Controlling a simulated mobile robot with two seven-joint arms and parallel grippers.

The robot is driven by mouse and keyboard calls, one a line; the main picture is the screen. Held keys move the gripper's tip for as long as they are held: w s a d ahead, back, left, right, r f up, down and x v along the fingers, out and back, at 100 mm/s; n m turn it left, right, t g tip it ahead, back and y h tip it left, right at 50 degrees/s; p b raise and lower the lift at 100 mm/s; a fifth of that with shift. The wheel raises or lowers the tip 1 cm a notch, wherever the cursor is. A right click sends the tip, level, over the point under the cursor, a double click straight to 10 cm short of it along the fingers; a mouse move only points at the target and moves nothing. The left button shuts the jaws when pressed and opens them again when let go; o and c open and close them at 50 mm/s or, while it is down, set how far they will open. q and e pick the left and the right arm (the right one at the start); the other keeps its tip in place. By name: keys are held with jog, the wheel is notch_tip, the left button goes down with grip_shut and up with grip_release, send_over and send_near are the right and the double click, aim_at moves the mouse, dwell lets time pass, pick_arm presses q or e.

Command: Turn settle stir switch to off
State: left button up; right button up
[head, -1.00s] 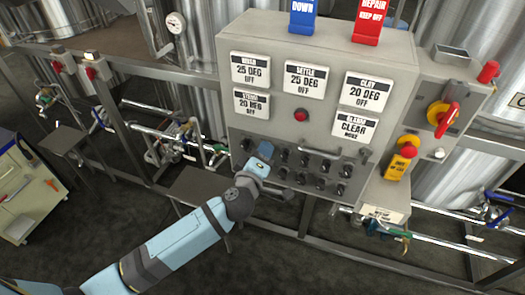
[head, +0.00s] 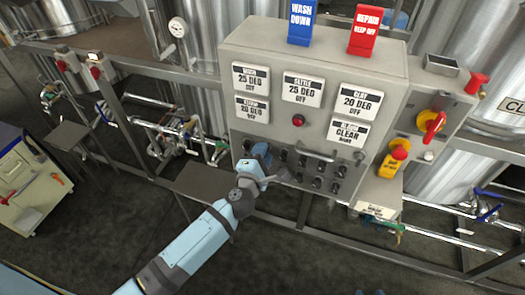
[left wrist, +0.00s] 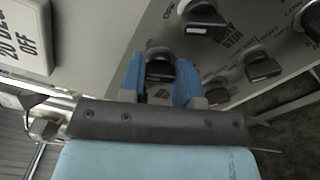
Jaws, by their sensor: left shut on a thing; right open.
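The grey control panel (head: 218,100) carries rows of black rotary switches (head: 317,184) along its lower part. My left gripper (head: 266,160) is at the left part of these rows. In the left wrist view, its blue fingers (left wrist: 160,82) are shut around a black switch knob (left wrist: 160,69), one on each side. That knob's label is hidden, so I cannot tell whether it is the settle stir switch. Another knob (left wrist: 206,18) beyond it has a label ending in "STIR". The settle display (head: 303,91) reads 25 DEG OFF. My right gripper (head: 369,292) barely shows, open and empty.
A handle bar (head: 316,155) sits above the switches. A red lamp (head: 298,120) is higher on the panel. A red-and-yellow rotary switch (head: 432,122) and a yellow stop box (head: 391,165) are at the right. Pipes and frame rails run below. The floor in front is clear.

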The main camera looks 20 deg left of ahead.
pick_arm(q)
jog(key=shift+n, duration=0.8)
jog(key=o, duration=0.9)
jog(key=shift+s, duration=0.15)
jog(key=s, duration=0.9)
jog(key=s+b, duration=0.1)
jog(key=s, duration=0.3)
jog(key=shift+s+a, duration=0.25)
jog(key=shift+s, duration=0.05)
